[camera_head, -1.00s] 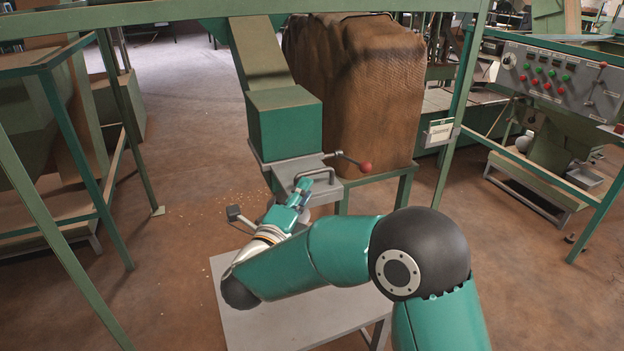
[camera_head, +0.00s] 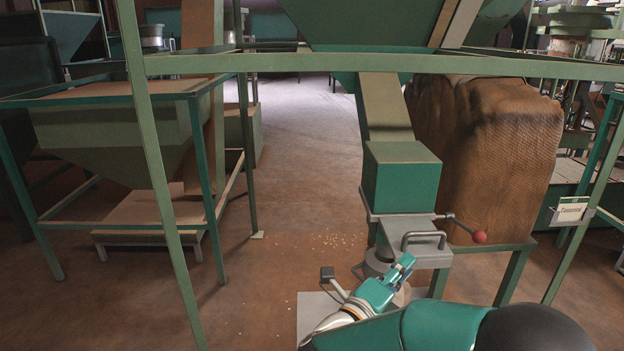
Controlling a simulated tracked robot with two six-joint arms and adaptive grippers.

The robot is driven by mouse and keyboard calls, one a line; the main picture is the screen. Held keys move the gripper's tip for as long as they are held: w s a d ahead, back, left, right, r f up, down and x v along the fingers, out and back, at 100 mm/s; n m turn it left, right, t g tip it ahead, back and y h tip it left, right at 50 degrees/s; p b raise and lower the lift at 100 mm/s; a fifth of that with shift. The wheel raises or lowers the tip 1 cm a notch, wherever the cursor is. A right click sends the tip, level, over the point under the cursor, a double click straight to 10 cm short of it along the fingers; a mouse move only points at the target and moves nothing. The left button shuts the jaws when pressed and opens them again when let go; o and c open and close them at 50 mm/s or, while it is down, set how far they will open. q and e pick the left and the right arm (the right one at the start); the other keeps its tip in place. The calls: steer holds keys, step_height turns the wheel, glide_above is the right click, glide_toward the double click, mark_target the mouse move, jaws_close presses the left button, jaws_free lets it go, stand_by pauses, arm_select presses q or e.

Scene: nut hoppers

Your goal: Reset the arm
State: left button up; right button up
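My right arm reaches in from the bottom right of the head view, with its teal links and dark joint. Its gripper (camera_head: 403,268) is at the metal outlet under the green hopper box (camera_head: 402,178), just below the grey handle (camera_head: 423,237). I cannot tell whether it touches the outlet. The fingers are small and seen from behind, so their opening is unclear. A lever with a red knob (camera_head: 479,237) sticks out to the right of the outlet. My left gripper is out of view.
A grey low table (camera_head: 311,312) is under the arm. A large brown sack (camera_head: 490,150) stands behind the hopper. A green frame post (camera_head: 160,180) and crossbar (camera_head: 330,62) cross the view. Another hopper (camera_head: 110,140) is at left. Open floor (camera_head: 300,190) lies between them.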

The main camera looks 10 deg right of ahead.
steer(key=d+f+n+g+y+p, duration=0.1)
steer(key=d+f+n+p, duration=0.35)
steer(key=d+f, duration=0.45)
steer(key=s+a+f+n+g+y+p, duration=0.1)
steer(key=s+a+f+n+y+p, duration=0.15)
steer(key=f+n+y, duration=0.45)
steer(key=s+a+f+n+g+y+p, duration=0.1)
steer(key=s+a+f+n+y, duration=0.15)
steer(key=f, duration=0.75)
steer(key=s+a+f+n+g+y, duration=0.4)
steer(key=s+a+n, duration=0.3)
steer(key=s, duration=0.3)
steer(key=s+a+f+n+g+y, duration=0.4)
steer(key=s+a+n, duration=0.2)
steer(key=s, duration=0.4)
steer(key=shift+s+a+n+g, duration=0.2)
steer(key=shift+a+n+g, duration=0.15)
steer(key=shift+a, duration=0.2)
